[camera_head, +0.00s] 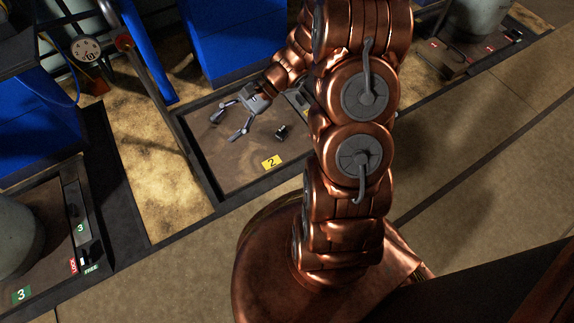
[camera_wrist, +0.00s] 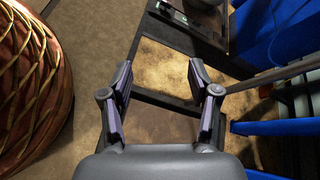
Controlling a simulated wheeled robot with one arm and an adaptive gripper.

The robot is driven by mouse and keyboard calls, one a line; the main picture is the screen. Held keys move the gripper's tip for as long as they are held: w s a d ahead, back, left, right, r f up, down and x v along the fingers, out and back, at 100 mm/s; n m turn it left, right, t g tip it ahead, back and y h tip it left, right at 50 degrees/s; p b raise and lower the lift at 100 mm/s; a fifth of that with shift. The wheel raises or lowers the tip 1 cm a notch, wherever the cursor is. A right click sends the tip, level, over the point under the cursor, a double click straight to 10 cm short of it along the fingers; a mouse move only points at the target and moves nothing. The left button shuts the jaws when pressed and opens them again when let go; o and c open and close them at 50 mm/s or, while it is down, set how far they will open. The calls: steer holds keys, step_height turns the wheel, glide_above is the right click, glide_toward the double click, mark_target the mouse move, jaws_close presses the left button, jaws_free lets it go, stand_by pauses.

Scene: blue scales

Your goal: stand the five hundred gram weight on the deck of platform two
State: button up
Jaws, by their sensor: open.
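The deck of platform two (camera_head: 235,165) is a brown, dark-framed panel marked with a yellow "2" tag, left of my arm in the head view. A small dark weight (camera_head: 281,132) is on this deck near the tag; I cannot read its marking, and it is too small to tell for sure whether it is upright. My gripper (camera_head: 228,125) is open and empty above the deck, to the left of the weight and apart from it. In the wrist view my gripper (camera_wrist: 160,72) has its fingers spread with nothing between them. The weight does not show there.
Platform three (camera_head: 45,245) carries a large grey cylinder (camera_head: 15,230) at the lower left. Another platform with a grey cylinder (camera_head: 475,18) is at the upper right. Blue uprights (camera_head: 145,50) and a dial (camera_head: 86,50) stand behind. The floor (camera_head: 480,170) at right is clear.

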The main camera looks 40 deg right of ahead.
steer(key=s+a+r+n+g+h, duration=0.2)
steer(key=s+a+r+n+h, duration=0.15)
steer(key=s, duration=0.35)
steer(key=s+a+r+n+g+h, duration=0.2)
steer(key=s+r+n+g, duration=0.15)
steer(key=s, duration=0.25)
steer(key=s+d+r+n+h, duration=0.2)
steer(key=s+d+n+h, duration=0.1)
steer(key=s, duration=0.2)
steer(key=s+d+r+n+t+h, duration=0.1)
steer(key=s+d+r+n+h, duration=0.2)
steer(key=s, duration=0.3)
steer(key=shift+s+d+n+h, duration=0.2)
steer(key=shift+n+h, duration=0.1)
steer(key=shift+h, duration=0.05)
